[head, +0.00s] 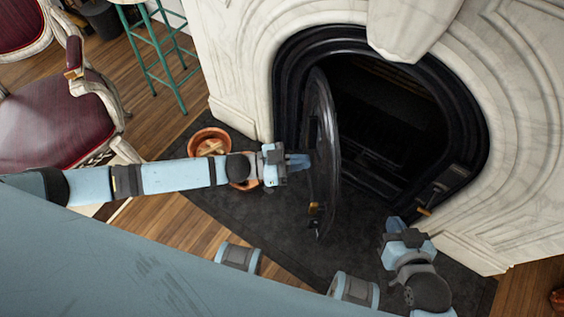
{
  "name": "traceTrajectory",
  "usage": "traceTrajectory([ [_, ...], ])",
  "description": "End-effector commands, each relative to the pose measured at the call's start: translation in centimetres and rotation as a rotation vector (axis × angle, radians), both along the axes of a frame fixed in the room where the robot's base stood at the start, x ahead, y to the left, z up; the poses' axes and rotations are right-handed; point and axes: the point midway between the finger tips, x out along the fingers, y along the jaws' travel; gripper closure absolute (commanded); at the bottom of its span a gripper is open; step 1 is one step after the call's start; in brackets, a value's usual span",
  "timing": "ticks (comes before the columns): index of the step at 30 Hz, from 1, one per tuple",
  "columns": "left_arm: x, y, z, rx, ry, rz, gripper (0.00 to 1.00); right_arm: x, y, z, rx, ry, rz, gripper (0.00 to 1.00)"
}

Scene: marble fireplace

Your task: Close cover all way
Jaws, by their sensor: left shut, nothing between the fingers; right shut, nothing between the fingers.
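The black fireplace cover (323,150) stands swung open on the left side of the arched opening, seen nearly edge-on. The dark firebox (390,115) is exposed to its right. A small brass-coloured fitting (316,209) shows low on the cover. My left gripper (300,162) is shut and empty, just left of the cover's outer face; I cannot tell if its tips touch it. My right gripper (395,224) is shut and empty, in front of the opening's lower right, apart from the cover.
The white marble surround (245,65) frames the opening. A dark hearth slab (285,225) lies in front. A terracotta pot (207,136) sits behind my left forearm. A red armchair (60,120) and a green stool (165,55) stand at left. A brass-tipped latch (424,211) is on the frame's right.

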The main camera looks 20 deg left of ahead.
Motion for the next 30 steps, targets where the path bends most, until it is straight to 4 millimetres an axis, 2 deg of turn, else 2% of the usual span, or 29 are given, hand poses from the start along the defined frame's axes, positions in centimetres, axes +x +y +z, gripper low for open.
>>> traceTrajectory([
  [3,0.9,-2.3,-0.1,-0.001,-0.002,-0.001,1.0,0.0,0.0,-0.3,0.003,-0.002,0.0,1.0],
  [9,1.8,-4.5,-0.1,0.0,-0.001,0.001,1.0,0.0,0.0,-0.4,0.006,-0.004,0.002,1.0],
  [30,2.2,-5.7,0.0,0.001,0.001,0.014,1.0,0.0,0.1,-0.3,0.008,-0.006,0.003,1.0],
])
